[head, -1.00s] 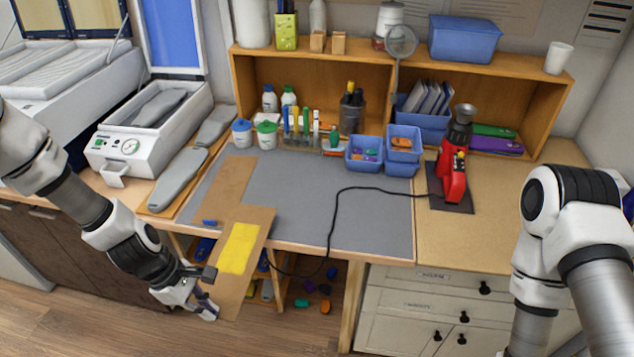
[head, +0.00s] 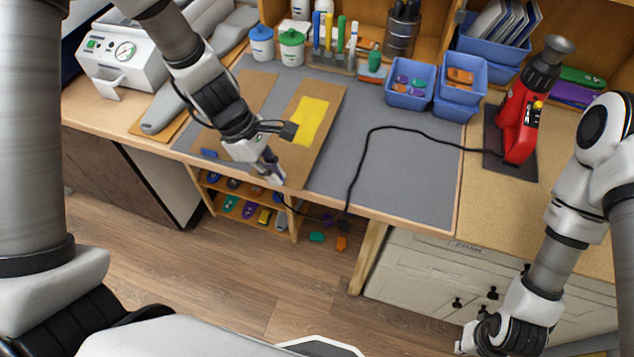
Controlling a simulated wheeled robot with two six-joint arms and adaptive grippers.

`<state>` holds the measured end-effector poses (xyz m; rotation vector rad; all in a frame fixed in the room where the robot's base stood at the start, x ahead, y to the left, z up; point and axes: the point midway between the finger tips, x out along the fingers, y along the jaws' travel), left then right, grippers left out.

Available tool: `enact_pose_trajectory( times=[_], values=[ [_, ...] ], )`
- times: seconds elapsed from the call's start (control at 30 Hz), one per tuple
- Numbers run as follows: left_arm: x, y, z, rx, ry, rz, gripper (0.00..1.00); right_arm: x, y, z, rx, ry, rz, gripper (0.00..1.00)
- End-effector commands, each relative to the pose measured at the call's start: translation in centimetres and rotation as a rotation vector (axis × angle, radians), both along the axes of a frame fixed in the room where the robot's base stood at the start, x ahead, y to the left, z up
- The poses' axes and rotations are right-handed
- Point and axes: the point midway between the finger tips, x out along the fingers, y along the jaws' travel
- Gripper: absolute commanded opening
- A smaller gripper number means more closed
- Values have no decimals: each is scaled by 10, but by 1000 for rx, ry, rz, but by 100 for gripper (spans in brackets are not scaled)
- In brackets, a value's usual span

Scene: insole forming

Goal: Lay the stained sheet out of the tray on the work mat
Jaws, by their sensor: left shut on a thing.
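The stained sheet (head: 311,120) is brown with a yellow patch across it. It lies over the left half of the grey work mat (head: 408,165), with its near end by the mat's front edge. My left gripper (head: 281,152) is shut on this near end, and its fingers and arm hide part of the sheet's left side. A second brown sheet (head: 259,92) lies on the mat to the left, partly behind my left arm. My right gripper (head: 470,338) is low at the bottom right, away from the mat, and its fingers are too small to read. I cannot make out a tray holding sheets.
A black cable (head: 370,140) crosses the mat to a red tool (head: 520,125) on the right. Blue bins (head: 408,97) and a pen rack (head: 330,62) stand at the back. Grey insole forms (head: 175,105) lie at the left. The mat's right front is clear.

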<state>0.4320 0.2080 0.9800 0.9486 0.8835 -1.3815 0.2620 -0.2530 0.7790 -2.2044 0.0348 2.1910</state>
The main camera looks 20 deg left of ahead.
Motion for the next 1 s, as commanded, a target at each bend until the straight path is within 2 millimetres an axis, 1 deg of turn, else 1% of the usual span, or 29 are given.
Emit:
enact_pose_trajectory(
  times=[0.03, 0.07, 0.1, 0.2, 0.37, 0.5, 0.57, 0.8, 0.93, 0.97, 1.0],
  values=[
    [7, -13, -4, 10, -1, -7, 0, 1, 0, -5, 0, -2, 0, 0],
    [11, -21, -4, 9, -1, -7, 0, 1, 0, -6, 0, -2, 0, 0],
    [17, -32, -4, 7, -1, -7, 0, 1, 0, -4, 0, -3, 0, 0],
    [28, -53, -3, 4, -2, -5, 0, 1, 0, 0, 0, -3, 0, 0],
    [37, -73, -4, 1, 0, -2, 0, 1, 0, 6, 0, -3, 0, 0],
    [37, -73, -32, -3, 5, 4, 0, 1, 0, 8, 0, -2, 0, 0],
    [37, -72, -39, -2, 3, 4, 0, 1, 0, 8, 0, -2, 0, 0],
    [38, -72, -41, -1, 0, 3, 0, 1, 0, 7, 0, -3, 0, 0],
    [38, -72, -47, -1, 0, 3, 0, 1, 0, 2, 0, -2, 0, 0],
    [38, -72, -45, -1, 0, 3, 16, 1, 0, 4, 0, -2, 0, 0],
    [38, -72, -44, -1, 0, 3, 31, 1, 0, 4, 0, -2, 0, 0]
  ],
)
